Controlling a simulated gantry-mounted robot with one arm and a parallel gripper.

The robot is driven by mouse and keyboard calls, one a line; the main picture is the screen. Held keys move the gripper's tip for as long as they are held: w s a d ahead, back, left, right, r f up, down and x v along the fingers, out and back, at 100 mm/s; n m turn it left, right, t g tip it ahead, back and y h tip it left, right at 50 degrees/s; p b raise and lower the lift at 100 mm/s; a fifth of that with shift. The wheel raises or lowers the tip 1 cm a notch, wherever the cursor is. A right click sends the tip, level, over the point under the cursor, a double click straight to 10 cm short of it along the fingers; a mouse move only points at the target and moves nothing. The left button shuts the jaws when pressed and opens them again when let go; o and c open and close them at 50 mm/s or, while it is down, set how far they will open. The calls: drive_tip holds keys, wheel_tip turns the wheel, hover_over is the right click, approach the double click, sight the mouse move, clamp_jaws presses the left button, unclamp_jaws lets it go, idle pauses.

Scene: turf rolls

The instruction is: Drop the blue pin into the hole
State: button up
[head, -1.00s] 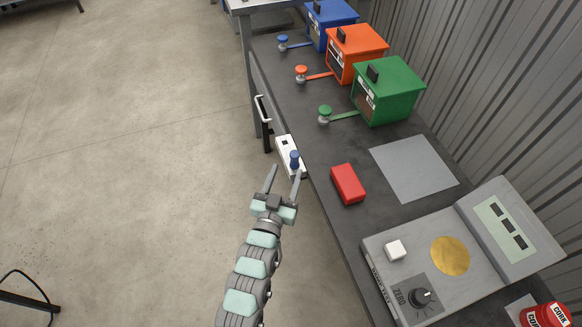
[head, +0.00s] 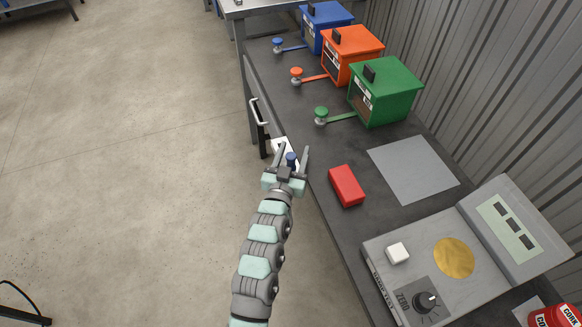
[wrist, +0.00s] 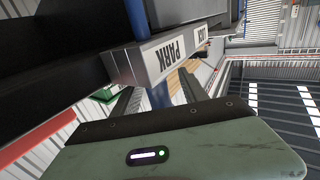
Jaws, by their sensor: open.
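The blue pin (head: 291,160) stands at the pale block (head: 279,146) on the bench's left edge. In the wrist view, blue shaft (wrist: 158,96) shows on both sides of the block marked PARK (wrist: 165,58), so the pin seems to pass through it. My gripper (head: 294,147) is open, with one finger on each side of the pin. Both fingers also show around the shaft in the wrist view. I cannot tell whether they touch it. My gripper hides much of the block in the head view, and I cannot make out the hole now.
A red block (head: 346,186) and a grey sheet (head: 412,169) lie on the dark bench. A grey instrument (head: 420,262) with a knob stands near. Blue, orange and green boxes (head: 385,92) line the back. A drawer handle (head: 258,112) juts out left; open floor lies beyond.

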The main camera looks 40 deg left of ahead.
clamp_jaws()
idle(0.4)
